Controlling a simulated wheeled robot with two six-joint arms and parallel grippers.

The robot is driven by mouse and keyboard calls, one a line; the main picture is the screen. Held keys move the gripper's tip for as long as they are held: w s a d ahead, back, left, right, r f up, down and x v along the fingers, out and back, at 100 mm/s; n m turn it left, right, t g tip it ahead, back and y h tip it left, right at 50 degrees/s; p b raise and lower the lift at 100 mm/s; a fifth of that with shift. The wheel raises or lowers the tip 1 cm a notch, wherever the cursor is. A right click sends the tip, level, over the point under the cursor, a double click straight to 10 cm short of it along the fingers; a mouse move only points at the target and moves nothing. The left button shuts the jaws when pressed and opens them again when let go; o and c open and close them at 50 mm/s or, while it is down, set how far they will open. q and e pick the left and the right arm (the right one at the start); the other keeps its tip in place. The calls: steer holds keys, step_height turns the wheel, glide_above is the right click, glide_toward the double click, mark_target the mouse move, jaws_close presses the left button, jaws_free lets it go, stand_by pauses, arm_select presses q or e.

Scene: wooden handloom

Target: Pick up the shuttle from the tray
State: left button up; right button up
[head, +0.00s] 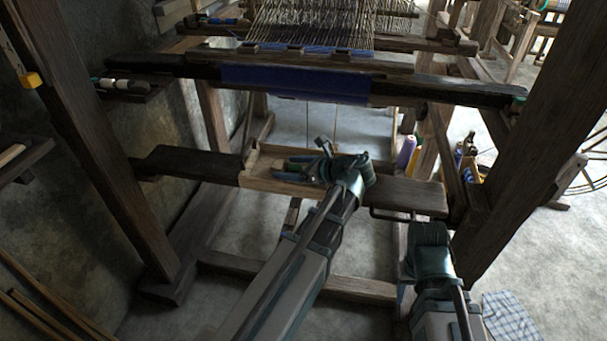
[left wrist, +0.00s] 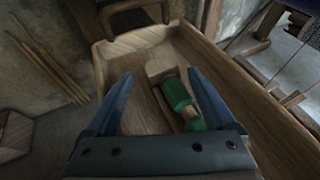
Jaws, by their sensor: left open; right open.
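The wooden tray (head: 256,161) sits on the loom's dark bench, and its light walls fill much of the left wrist view (left wrist: 230,66). Inside lies what looks like the shuttle, a light wooden body with green parts (left wrist: 176,92). In the head view I cannot make it out behind my gripper. My left gripper (head: 287,169) is over the tray, open and empty. In the left wrist view its blue fingers (left wrist: 160,95) point into the tray; the shuttle shows between them, close to the right finger. My right gripper (head: 428,245) is low at the right, in front of the bench, its fingers mostly hidden.
The dark bench (head: 405,193) runs on both sides of the tray. A loom beam with blue cloth (head: 295,82) crosses above and behind it. Thick posts (head: 535,120) stand at left and right. A purple cone (head: 406,152) stands behind the bench. A checked cloth (head: 508,316) lies on the floor.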

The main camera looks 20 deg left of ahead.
arm_select(q)
steer(key=x, duration=0.3)
steer(key=shift+b, duration=0.4)
jaws_close()
